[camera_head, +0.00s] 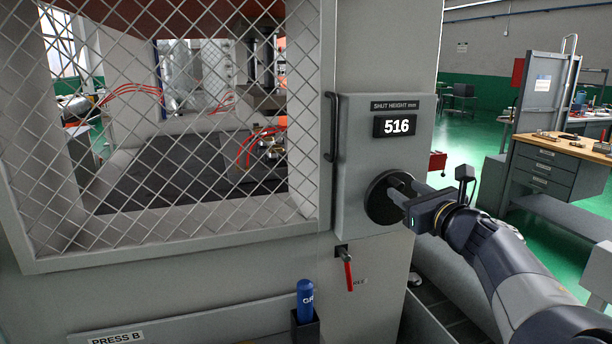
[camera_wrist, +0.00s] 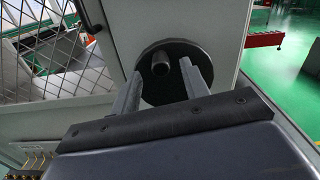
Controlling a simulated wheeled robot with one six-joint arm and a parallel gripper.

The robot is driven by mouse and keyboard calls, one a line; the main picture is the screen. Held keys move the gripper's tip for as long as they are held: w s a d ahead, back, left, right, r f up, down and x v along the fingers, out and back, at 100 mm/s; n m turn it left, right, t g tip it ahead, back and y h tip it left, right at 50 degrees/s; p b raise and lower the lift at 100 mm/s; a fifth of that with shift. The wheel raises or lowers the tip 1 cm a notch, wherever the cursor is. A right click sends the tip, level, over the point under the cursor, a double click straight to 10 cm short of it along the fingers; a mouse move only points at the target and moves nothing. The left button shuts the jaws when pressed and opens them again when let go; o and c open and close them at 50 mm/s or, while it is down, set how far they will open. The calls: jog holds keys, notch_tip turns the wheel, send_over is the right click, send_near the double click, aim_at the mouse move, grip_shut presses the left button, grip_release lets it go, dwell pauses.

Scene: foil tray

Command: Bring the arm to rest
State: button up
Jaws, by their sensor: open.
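My gripper (camera_head: 400,190) is at the right of the picture in the head view, in front of a round dark handwheel (camera_head: 377,207) on the press's grey panel. In the wrist view my gripper (camera_wrist: 162,92) has its two fingers apart. The handwheel (camera_wrist: 155,93) and its short grey knob (camera_wrist: 187,70) show beyond and between the fingers. I cannot tell whether a finger touches the knob. My arm reaches in from the lower right.
A display (camera_head: 396,126) above the handwheel reads 516. A mesh guard (camera_head: 190,130) covers the press opening at left. A red-handled lever (camera_head: 348,272) and a blue grease tube (camera_head: 305,300) are below. A workbench (camera_head: 560,160) stands at right, with green floor before it.

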aim_at(403, 184)
jog(key=x, duration=0.3)
jog(key=shift+w+a, duration=0.15)
jog(key=shift+w, duration=0.1)
jog(key=shift+w+r+p, duration=0.25)
jog(key=shift+w+p, duration=0.05)
jog(key=shift+p, duration=0.5)
jog(key=shift+d+r+m+p, duration=0.1)
jog(key=shift+d+m+p, duration=0.15)
jog(key=shift+m+p, duration=0.45)
jog(key=m+p, duration=0.1)
jog(key=p, duration=0.2)
jog(key=shift+d+p, duration=0.25)
jog(key=shift+p, duration=0.15)
jog(key=shift+w+d+m+p, duration=0.15)
jog(key=shift+m+p, duration=0.15)
jog(key=shift+p, duration=0.35)
jog(key=shift+d+f+p, duration=0.1)
jog(key=shift+f+p, duration=0.1)
jog(key=shift+p, duration=0.3)
jog(key=shift+m, duration=0.3)
